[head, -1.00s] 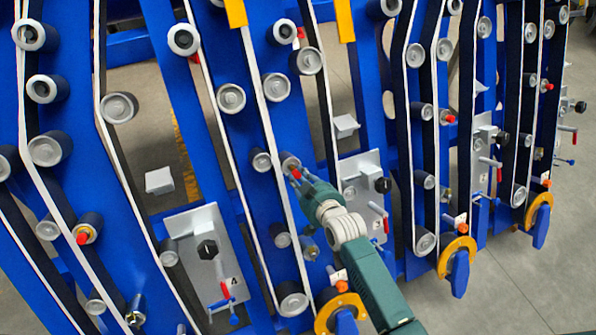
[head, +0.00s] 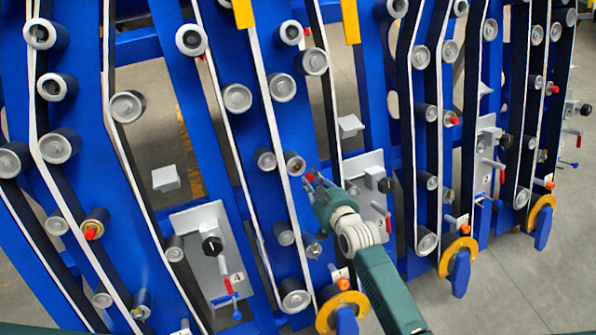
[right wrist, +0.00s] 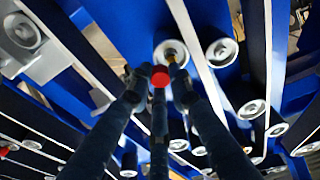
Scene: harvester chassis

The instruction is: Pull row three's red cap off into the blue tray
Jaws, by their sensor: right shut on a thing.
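In the head view my right gripper (head: 312,180) is shut on the cap (head: 309,177), just in front of and below a grey roller (head: 295,163) near the plate marked 3 (head: 368,186). The roller's end now shows a dark centre, and the cap looks apart from it. In the right wrist view the roller (right wrist: 171,53) sits just behind the cap, with a small brass-coloured part showing. My left gripper is not in view. I see no blue tray.
Blue uprights with grey rollers and white-edged belts stand close around my right arm. Another red cap (head: 91,232) sits on a roller at the left. An orange ring (head: 342,311) is below my gripper. Open grey floor (head: 540,285) lies at the lower right.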

